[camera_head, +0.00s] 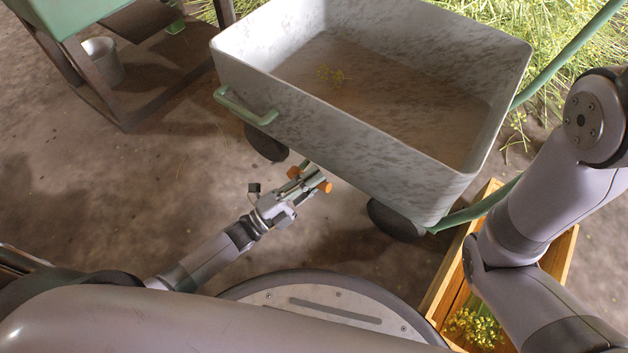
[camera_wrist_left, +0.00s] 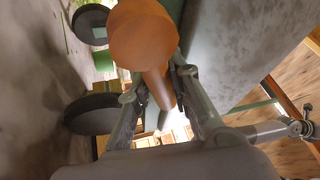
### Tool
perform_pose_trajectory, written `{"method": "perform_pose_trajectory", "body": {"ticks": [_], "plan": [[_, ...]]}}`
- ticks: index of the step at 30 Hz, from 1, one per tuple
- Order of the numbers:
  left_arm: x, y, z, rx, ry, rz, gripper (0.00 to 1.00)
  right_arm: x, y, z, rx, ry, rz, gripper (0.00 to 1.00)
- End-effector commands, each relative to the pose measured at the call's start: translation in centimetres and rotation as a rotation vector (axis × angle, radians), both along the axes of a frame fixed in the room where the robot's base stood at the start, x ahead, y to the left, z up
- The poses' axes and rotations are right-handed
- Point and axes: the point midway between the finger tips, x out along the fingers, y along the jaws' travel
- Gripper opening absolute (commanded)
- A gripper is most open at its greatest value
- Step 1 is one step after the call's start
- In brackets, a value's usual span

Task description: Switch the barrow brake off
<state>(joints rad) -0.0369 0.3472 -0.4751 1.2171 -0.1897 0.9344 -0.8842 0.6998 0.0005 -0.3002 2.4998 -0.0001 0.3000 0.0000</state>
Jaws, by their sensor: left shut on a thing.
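The barrow (camera_head: 340,125) is a grey, mottled tub on dark wheels, with a green handle (camera_head: 245,108) on its side. An orange brake lever with a round knob (camera_wrist_left: 143,38) sits low under the barrow's near side; orange parts (camera_head: 325,187) also show at my gripper in the head view. My left gripper (camera_head: 303,187) is at the barrow's lower edge, between two wheels. In the left wrist view, its fingers (camera_wrist_left: 160,98) are shut on the lever's orange shaft, below the knob. The brake's mechanism is hidden. My right arm shows at the right, but its gripper does not.
A wooden crate (camera_head: 441,280) with yellow flowers stands at the lower right. Dark wheels (camera_head: 397,222) and green tubing (camera_head: 478,208) are near the barrow's right end. A bucket (camera_head: 103,62) stands by a green-topped frame, upper left. The floor at left is clear.

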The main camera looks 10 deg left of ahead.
Motion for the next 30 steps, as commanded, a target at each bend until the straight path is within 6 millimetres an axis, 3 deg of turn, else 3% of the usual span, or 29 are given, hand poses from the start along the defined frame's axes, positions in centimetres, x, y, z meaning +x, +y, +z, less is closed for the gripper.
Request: {"method": "perform_pose_trajectory", "body": {"ticks": [8,9,17,30], "plan": [[0.07,0.09,0.08,-0.006,0.002,0.002,0.0,-0.01,0.0,0.01,0.0,0.0,0.0,0.35],[0.07,0.09,0.08,-0.006,0.002,0.002,0.21,-0.01,0.0,0.01,0.0,0.0,0.0,0.35],[0.05,0.04,0.06,-0.003,0.0,0.001,0.39,-0.02,0.0,0.0,0.0,0.0,0.0,0.35],[-0.38,0.44,-0.16,-0.001,0.0,0.001,0.4,0.06,-0.06,0.03,0.003,0.002,0.001,0.35]]}}
